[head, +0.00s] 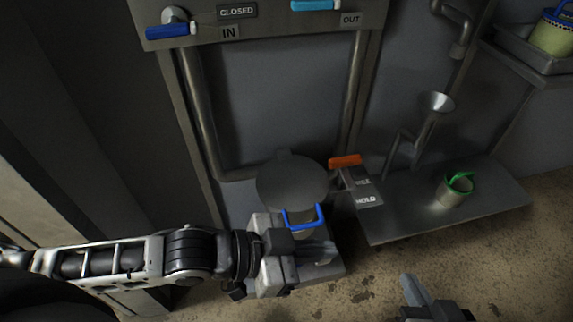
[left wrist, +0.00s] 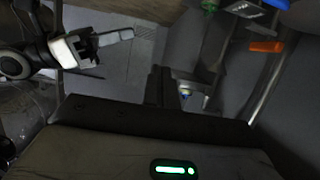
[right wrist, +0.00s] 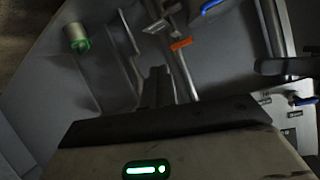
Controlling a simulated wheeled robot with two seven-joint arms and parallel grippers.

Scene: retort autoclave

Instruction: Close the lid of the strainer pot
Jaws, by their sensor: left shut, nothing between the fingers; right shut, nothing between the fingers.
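The strainer pot (head: 306,234) stands low in front of the wall, partly hidden behind my left gripper. Its round grey lid (head: 292,183) shows as a broad disc behind the pot's mouth, with a small tab at its far edge; it appears raised. A blue handle (head: 303,228) stands up at the pot's mouth, in front of the lid. My left gripper (head: 323,257) is shut and empty, just in front of the pot; whether it touches the pot I cannot tell. My right gripper (head: 412,284) is shut and empty at the bottom, right of the pot, apart from it.
An orange handle (head: 345,161) and a HOLD label (head: 367,200) are right of the lid. Pipes run down both sides of the wall panel. Open floor lies below the shelf.

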